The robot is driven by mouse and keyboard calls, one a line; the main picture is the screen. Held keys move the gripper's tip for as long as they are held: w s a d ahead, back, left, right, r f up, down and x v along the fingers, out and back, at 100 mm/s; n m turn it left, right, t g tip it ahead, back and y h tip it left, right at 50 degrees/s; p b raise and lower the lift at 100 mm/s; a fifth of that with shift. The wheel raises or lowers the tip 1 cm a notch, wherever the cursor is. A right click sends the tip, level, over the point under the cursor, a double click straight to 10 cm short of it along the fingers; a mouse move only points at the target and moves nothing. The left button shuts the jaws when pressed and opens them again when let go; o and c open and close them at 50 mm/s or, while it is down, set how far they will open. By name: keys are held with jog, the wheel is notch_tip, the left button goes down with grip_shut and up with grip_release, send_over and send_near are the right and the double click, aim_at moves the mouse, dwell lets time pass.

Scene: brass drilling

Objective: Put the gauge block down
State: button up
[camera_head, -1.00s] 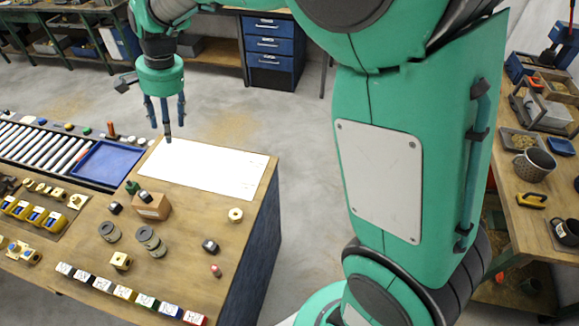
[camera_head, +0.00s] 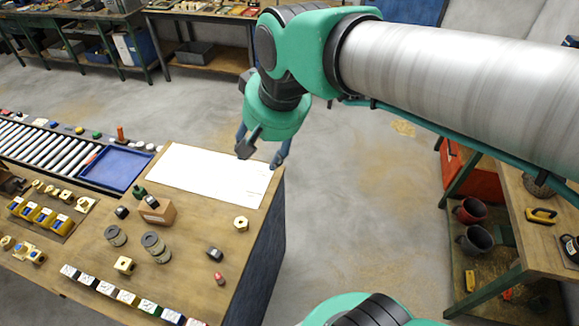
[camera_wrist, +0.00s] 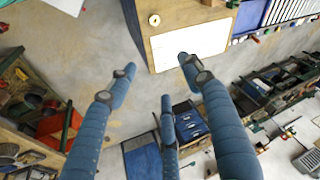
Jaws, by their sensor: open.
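My gripper (camera_head: 262,152) is high at the far right end of the workbench, around the white sheet's right end as seen in the head view. Its blue fingers are spread, and the wrist view (camera_wrist: 158,78) shows nothing between them. The white sheet (camera_head: 205,176) lies flat on the bench top and also shows in the wrist view (camera_wrist: 188,45). I cannot pick out the gauge block for sure. Small dark blocks, one black block (camera_head: 214,254) among them, stand on the bench, but their kind is too small to tell.
A blue tray (camera_head: 117,167) lies left of the sheet.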

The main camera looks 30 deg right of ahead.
jog(key=s+d+f+n+t, duration=0.1)
jog(key=s+d+f+n, duration=0.1)
jog(key=s, duration=0.7)
jog(key=shift+d+f+h, duration=0.2)
jog(key=shift+d+h, duration=0.2)
jog(key=shift+d, duration=0.3)
notch_tip(320, 180, down, 8)
jog(key=b, duration=0.8)
